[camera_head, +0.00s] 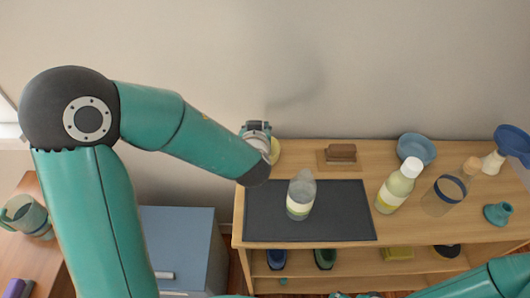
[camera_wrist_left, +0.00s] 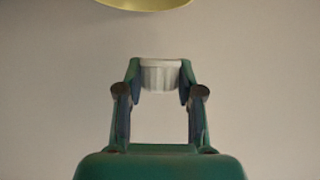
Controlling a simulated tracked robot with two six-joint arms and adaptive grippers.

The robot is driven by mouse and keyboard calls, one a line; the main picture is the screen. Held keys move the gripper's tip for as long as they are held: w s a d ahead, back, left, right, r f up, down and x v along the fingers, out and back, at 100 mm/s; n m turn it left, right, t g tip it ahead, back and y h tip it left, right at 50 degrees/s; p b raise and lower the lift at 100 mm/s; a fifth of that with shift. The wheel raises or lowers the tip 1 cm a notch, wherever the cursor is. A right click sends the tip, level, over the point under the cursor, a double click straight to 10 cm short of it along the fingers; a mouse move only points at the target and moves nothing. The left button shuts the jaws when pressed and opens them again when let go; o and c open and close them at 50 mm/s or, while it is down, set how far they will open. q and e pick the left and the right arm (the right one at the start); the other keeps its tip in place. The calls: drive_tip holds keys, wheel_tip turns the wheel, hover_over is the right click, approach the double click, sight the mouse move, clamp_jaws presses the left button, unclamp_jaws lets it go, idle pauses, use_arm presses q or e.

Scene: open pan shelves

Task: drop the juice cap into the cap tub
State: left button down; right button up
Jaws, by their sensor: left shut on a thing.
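My left gripper (camera_wrist_left: 160,78) is shut on a white ribbed cap (camera_wrist_left: 161,76), held between its fingertips in the left wrist view. In the head view the left gripper (camera_head: 257,132) is at the shelf's back left corner, and the cap is hard to make out. A pale yellow round thing (camera_head: 275,151), perhaps the cap tub, is partly hidden behind the gripper. Its yellow rim (camera_wrist_left: 145,3) shows at the top of the wrist view, apart from the cap. A clear bottle (camera_head: 300,196) with no visible cap stands on the dark mat (camera_head: 345,222).
A white-capped bottle (camera_head: 400,186), a clear jar with a blue band (camera_head: 445,193) and a blue bowl (camera_head: 416,148) stand on the right of the shelf top (camera_head: 360,158). A brown block (camera_head: 341,153) sits at the back. My right forearm crosses the lower right.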

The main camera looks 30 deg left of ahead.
use_arm(q)
drive_tip(key=shift+f, duration=0.55)
drive_tip(key=shift+d, duration=0.1)
drive_tip(key=c, duration=0.7)
unclamp_jaws()
drive_tip(key=shift+s, duration=0.1)
drive_tip(key=shift+o, duration=0.2)
drive_tip(key=v, duration=0.7)
drive_tip(key=shift+s, duration=0.25)
